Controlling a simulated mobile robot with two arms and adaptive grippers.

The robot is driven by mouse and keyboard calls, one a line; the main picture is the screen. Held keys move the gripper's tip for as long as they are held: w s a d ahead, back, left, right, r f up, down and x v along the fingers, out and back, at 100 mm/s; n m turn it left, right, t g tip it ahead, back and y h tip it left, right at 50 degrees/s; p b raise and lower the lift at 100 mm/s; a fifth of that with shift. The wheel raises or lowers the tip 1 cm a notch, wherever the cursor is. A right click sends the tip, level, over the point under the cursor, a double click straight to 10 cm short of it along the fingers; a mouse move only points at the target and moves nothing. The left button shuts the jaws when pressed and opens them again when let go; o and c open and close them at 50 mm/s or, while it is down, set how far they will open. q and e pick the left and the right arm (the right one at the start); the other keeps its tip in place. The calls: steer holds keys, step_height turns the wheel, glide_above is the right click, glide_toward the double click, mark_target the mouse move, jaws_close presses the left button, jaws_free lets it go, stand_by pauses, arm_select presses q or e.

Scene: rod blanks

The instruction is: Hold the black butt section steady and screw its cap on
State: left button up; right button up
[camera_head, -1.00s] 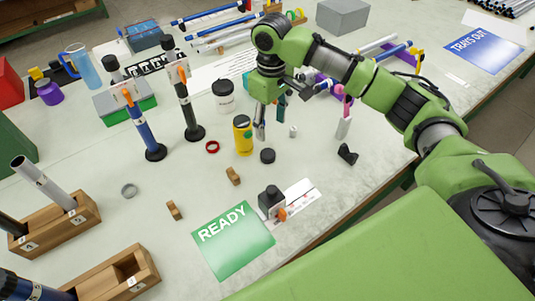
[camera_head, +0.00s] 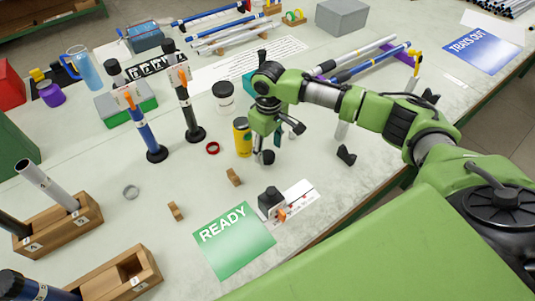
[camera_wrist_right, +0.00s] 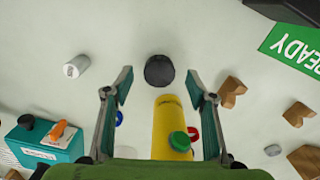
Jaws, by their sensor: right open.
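The black butt section (camera_head: 187,105) stands upright on a round black foot, with an orange-and-white piece near its top. A short round black cap (camera_head: 268,157) lies on the table right of the yellow bottle, partly covered by my right gripper (camera_head: 262,153). In the right wrist view the cap (camera_wrist_right: 159,71) lies just beyond and between the open, empty fingers, apart from both. I cannot tell from the view whether this cap fits the black section. My left gripper is out of view.
The yellow bottle (camera_head: 242,137) stands close beside my right gripper, also between its fingers' lines in the wrist view (camera_wrist_right: 170,125). A blue section (camera_head: 143,125) stands left of the black one. A red ring (camera_head: 212,148) and wooden blocks (camera_head: 234,177) lie nearby. The green READY mat (camera_head: 233,242) is in front.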

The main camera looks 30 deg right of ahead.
steer(key=shift+f, duration=1.05)
steer(key=c, duration=0.8)
steer(key=shift+r, duration=0.15)
steer(key=shift+c, duration=0.2)
steer(key=shift+r+b, duration=0.3)
steer(key=shift+r, duration=0.25)
steer(key=s+a+r+b, duration=0.1)
steer(key=s+a+r, duration=0.1)
steer(key=s+r, duration=0.4)
steer(key=s+a+r, duration=0.2)
steer(key=s+r, duration=0.3)
steer(key=s, duration=0.2)
steer(key=shift+s+a+r+b, duration=0.15)
steer(key=shift+a+r+b, duration=0.1)
steer(key=shift+r+b, duration=0.1)
